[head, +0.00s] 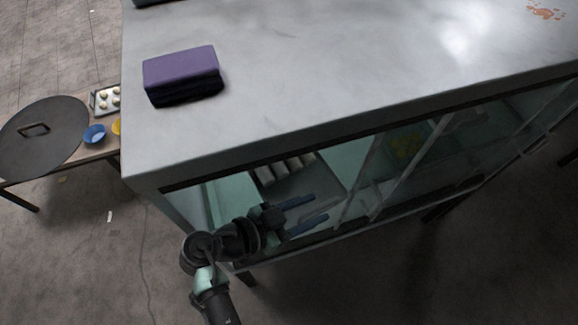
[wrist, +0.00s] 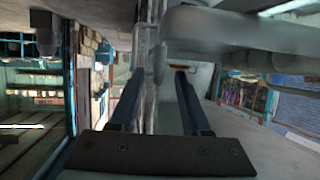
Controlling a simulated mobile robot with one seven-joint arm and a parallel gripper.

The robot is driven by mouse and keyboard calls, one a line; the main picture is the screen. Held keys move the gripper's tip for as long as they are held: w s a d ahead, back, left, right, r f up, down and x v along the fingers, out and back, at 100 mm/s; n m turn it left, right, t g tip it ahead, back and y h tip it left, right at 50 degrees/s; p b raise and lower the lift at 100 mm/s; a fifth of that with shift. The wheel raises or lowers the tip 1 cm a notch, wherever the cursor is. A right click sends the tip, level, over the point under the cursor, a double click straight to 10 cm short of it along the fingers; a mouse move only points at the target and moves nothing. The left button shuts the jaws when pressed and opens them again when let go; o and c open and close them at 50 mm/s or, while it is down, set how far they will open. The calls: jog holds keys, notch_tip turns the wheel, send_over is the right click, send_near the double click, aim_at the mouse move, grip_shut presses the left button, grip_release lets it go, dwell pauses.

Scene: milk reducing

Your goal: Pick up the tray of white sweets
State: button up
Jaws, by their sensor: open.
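Several long whitish rolls (head: 285,168), perhaps the white sweets, lie side by side behind the front of the display case in the head view. A grey surface (head: 305,184) shows just below them; I cannot tell whether it is their tray. My gripper (head: 319,207) is open and empty, its two blue fingers pointing right, below the rolls in the picture. In the wrist view, the fingers (wrist: 160,85) are apart with nothing held between them. Large pale rounded shapes (wrist: 240,35), possibly the rolls, fill the upper right there, close to the right finger.
The case has a thick grey top (head: 330,65) with a purple box (head: 184,74) on it. Frame bars (head: 410,160) divide its front, right of my gripper. At left, a low table holds a small tray of round pale items (head: 106,97), a blue bowl (head: 95,134) and a dark round lid (head: 42,135).

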aim_at(324, 206)
jog(key=shift+p+x, duration=0.35)
jog(key=shift+x, duration=2.35)
jog(key=shift+s+d+r, duration=0.1)
grip_shut()
